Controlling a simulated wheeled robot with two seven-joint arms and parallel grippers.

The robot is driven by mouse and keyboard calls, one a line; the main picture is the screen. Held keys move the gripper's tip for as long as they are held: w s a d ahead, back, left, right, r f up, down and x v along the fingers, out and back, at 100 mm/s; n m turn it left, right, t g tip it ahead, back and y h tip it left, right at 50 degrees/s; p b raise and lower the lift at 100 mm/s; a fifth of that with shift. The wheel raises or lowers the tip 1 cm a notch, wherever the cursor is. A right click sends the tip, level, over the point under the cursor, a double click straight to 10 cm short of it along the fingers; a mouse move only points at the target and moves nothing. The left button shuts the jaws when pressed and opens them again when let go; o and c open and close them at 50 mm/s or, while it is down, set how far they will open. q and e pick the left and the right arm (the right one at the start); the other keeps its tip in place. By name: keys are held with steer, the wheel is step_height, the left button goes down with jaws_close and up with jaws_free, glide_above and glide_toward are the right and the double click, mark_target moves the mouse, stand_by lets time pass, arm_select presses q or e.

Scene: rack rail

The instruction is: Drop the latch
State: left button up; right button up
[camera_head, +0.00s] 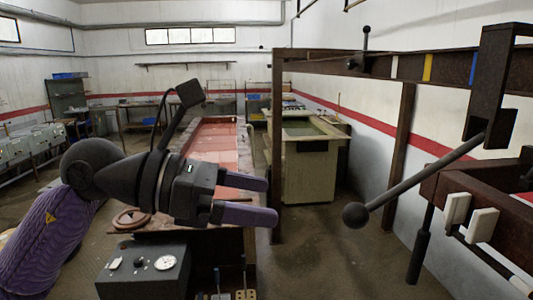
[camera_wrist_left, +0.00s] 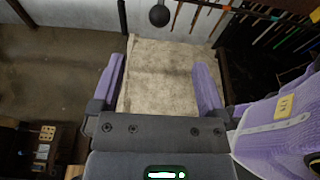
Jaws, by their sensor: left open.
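A long grey lever with a dark ball end (camera_head: 355,215) slants down and left from a dark bracket (camera_head: 490,95) at the right end of the rail. I cannot tell for sure which part is the latch. A small upright knob (camera_head: 366,40) stands on the rail farther left. My left gripper (camera_head: 270,200) is open and empty, its purple fingers pointing right, to the left of the ball and apart from it. The left wrist view shows the open fingers (camera_wrist_left: 160,80) and a dark ball (camera_wrist_left: 159,15) beyond them. My right gripper is not in view.
The dark rail (camera_head: 440,68) carries white, yellow and blue bands and rests on posts. A rusty beam (camera_head: 455,187) with white switches (camera_head: 482,224) is at the right. A control box (camera_head: 145,270) is below my left arm. Floor (camera_head: 350,265) below the lever is clear.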

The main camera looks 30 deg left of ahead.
mark_target(343, 214)
arm_select(q)
steer(key=p+x, duration=0.6)
steer(key=x, duration=0.1)
steer(key=shift+w+d+r+p, duration=0.1)
steer(key=shift+d+r+p, duration=0.05)
steer(key=shift+d+p, duration=0.15)
steer(key=x, duration=0.5)
steer(key=shift+w+d+f, duration=0.1)
steer(key=shift+w+f, duration=0.1)
steer(key=shift+f, duration=0.25)
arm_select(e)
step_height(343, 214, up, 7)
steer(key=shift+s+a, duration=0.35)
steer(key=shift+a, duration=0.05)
arm_select(q)
steer(key=c, duration=1.1)
steer(key=shift+o, duration=0.2)
